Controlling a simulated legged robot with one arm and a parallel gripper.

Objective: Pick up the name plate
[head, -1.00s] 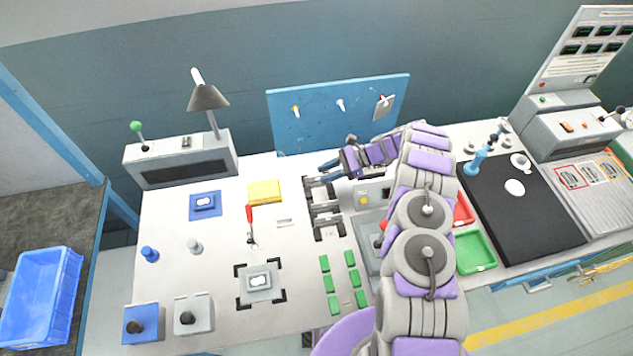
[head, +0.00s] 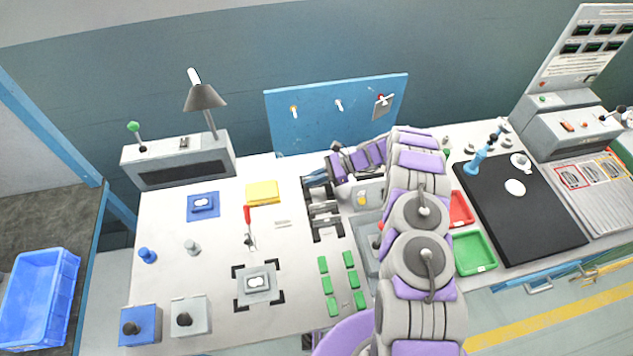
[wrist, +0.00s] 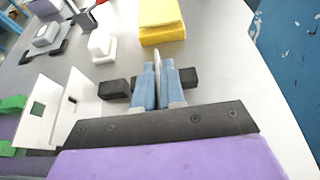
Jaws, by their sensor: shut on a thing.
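The name plate seems to be the thin pale plate (wrist: 157,64) standing on edge between my blue fingers in the wrist view. My gripper (wrist: 157,82) is shut on it, with a finger against each face. Dark blocks (wrist: 113,89) lie on either side of the fingers. In the head view my gripper (head: 314,180) is low at the back end of the dark rack (head: 325,208), right of the yellow block. The plate cannot be made out there. I cannot tell whether it is clear of the rack.
The yellow block (head: 262,192) lies just left of my gripper. A small white piece (head: 283,223) lies in front of that block. The blue back panel (head: 335,110) stands behind. Green blocks (head: 324,283) lie nearer the front. Bare bench lies around the red-handled tool (head: 248,216).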

